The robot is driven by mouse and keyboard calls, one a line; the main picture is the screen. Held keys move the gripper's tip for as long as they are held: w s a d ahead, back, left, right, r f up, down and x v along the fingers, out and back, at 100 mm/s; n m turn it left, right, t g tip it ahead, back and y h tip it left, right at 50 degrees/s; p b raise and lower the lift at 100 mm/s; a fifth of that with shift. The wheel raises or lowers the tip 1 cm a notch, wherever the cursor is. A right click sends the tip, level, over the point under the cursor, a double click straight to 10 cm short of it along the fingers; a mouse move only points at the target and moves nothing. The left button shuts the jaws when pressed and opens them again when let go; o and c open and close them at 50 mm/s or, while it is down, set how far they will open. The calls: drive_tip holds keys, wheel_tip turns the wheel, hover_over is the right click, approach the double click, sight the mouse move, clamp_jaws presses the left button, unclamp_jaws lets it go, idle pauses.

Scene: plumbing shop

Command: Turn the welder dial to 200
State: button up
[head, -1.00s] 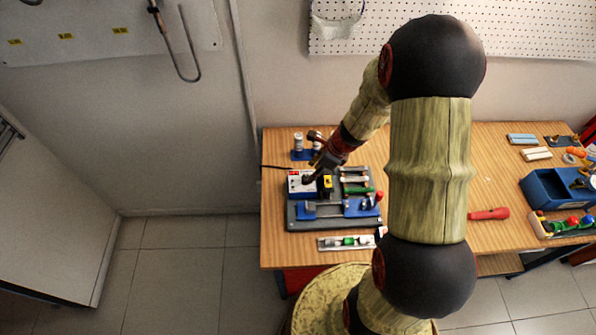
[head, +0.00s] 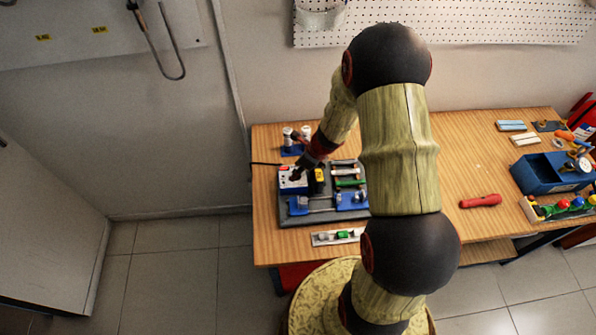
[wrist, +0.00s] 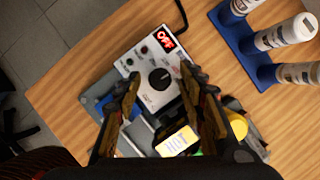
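The welder (head: 288,187) is a small white and blue box at the left of the workbench; it also shows in the wrist view (wrist: 138,62). Its black round dial (wrist: 160,78) sits on the white panel, with a small pointer mark whose setting is too small to read. My gripper (wrist: 160,73) is open, with one finger to the left and one to the right of the dial. I cannot tell whether either finger touches it. In the head view my gripper (head: 297,174) is over the welder.
A yellow block labelled HOT (wrist: 178,141) lies close by the fingers. A blue rack (wrist: 240,42) with white bottles stands beside the welder. A grey base with a blue clamp (head: 345,203) is in front. A red flashlight (head: 480,201) and blue bin (head: 535,178) are farther right.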

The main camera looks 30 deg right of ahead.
drive_tip(key=shift+f, duration=0.15)
drive_tip(key=shift+c, duration=0.8)
clamp_jaws()
